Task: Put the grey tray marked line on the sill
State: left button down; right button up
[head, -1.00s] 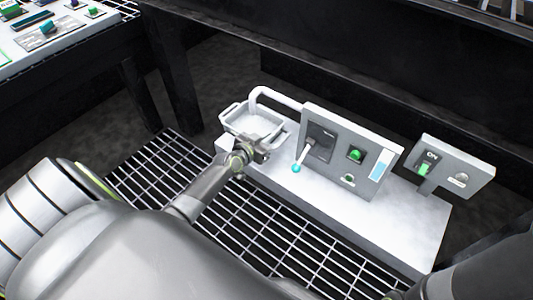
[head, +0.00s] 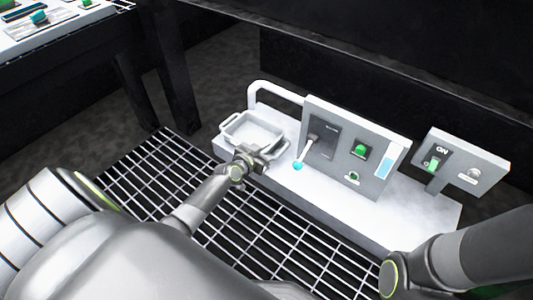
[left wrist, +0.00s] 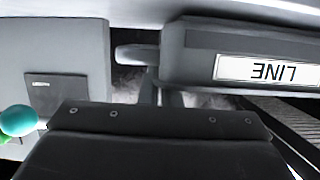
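The grey tray (head: 266,150) is a shallow open box at the left end of the white ledge (head: 330,210), which looks like the sill. I cannot tell whether its base touches the ledge. The left wrist view shows the tray (left wrist: 195,65) close up, with its LINE label (left wrist: 267,70) upside down. My left gripper (head: 250,158) is at the tray's near side and appears shut on it; its fingertips are mostly hidden. My right arm shows at the lower right, but its gripper is out of view.
A white pipe (head: 272,89) arches behind the tray. A panel (head: 345,180) with a teal-tipped lever (head: 298,166) stands right of the tray. A smaller ON panel (head: 460,165) is farther right. A floor grating (head: 145,170) lies in front. A table with parts (head: 60,38) is at upper left.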

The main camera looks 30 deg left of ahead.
pick_arm(q)
jog(key=shift+f, duration=0.15)
jog(key=c, duration=2.1)
grip_release()
jog(key=shift+f, duration=0.15)
jog(key=o, duration=0.5)
jog(key=shift+c, duration=0.2)
jog(key=shift+r, duration=0.2)
jog(key=shift+s+r+p, duration=0.1)
jog(key=shift+s+p, duration=0.15)
jog(key=shift+p, duration=0.05)
jog(key=p+v, duration=0.2)
jog(key=v, duration=0.9)
jog(key=shift+s+p, duration=0.25)
jog(key=shift+p, duration=0.15)
jog(key=shift+a+r, duration=0.1)
jog(key=shift+r, duration=0.1)
